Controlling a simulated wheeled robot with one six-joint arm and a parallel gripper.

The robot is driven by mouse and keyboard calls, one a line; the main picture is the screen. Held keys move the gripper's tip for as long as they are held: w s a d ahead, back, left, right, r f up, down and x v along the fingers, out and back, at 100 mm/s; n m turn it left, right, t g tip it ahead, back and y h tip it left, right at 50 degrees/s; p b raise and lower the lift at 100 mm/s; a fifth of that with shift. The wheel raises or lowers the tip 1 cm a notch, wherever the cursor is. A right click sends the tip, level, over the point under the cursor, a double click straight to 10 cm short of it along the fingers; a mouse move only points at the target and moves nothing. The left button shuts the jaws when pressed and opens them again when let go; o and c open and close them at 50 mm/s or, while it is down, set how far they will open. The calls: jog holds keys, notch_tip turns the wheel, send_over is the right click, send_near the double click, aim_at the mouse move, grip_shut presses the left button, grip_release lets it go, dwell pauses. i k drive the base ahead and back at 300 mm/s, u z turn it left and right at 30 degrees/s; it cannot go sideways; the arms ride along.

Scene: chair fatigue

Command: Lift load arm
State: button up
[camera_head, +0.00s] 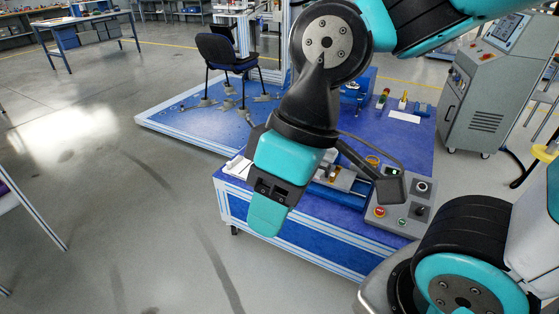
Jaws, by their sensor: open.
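My gripper (268,214) hangs from my arm in the middle of the camera_head view, in front of the near edge of the blue bench (300,241). One teal finger shows below its dark block; the opening between the fingers is turned away from view. I see nothing held in it. A dark chair (226,55) stands on the blue test platform (184,117) behind, with its feet on grey pads. I cannot make out the load arm for certain; my arm covers much of the rig between the chair and the bench.
A grey control box (398,207) with red and green buttons and knobs sits at the bench's right. Small blue fixtures (422,107) stand farther back. A grey cabinet (484,87) is at the right.

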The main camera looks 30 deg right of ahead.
aim_at(331, 155)
jog(key=u, duration=0.2)
jog(key=i, duration=0.75)
jog(key=z, duration=0.8)
jog(key=i, duration=0.75)
jog(key=z, duration=0.85)
